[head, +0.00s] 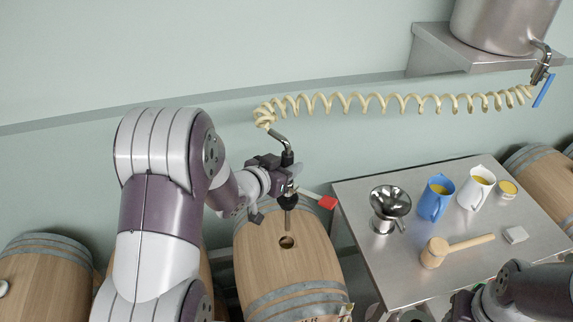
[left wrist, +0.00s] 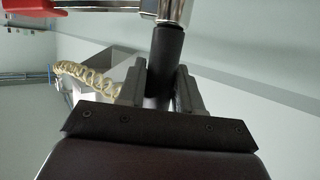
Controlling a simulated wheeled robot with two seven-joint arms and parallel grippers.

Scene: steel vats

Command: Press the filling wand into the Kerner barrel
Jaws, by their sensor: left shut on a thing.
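The filling wand (head: 289,158) has a bent steel pipe, a dark grip and a red-ended lever (head: 327,202). My left gripper (head: 284,180) is shut on its grip, with the wand roughly upright over a wooden barrel (head: 275,270). The wand's lower end points down at the barrel's dark bung hole (head: 287,242); I cannot tell whether the tip is above it or in it. In the left wrist view the dark grip (left wrist: 165,55) sits between both fingers. No barrel name is legible. Part of my right gripper (head: 460,306) shows at the bottom right; its jaws are unclear.
A coiled cream hose (head: 400,103) runs from the wand to a steel vat (head: 500,25) on a wall shelf. A steel table (head: 365,200) at right holds a funnel (head: 388,207), a wooden mallet (head: 435,252), a blue jug (head: 435,198) and a white jug (head: 476,188). More barrels stand either side.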

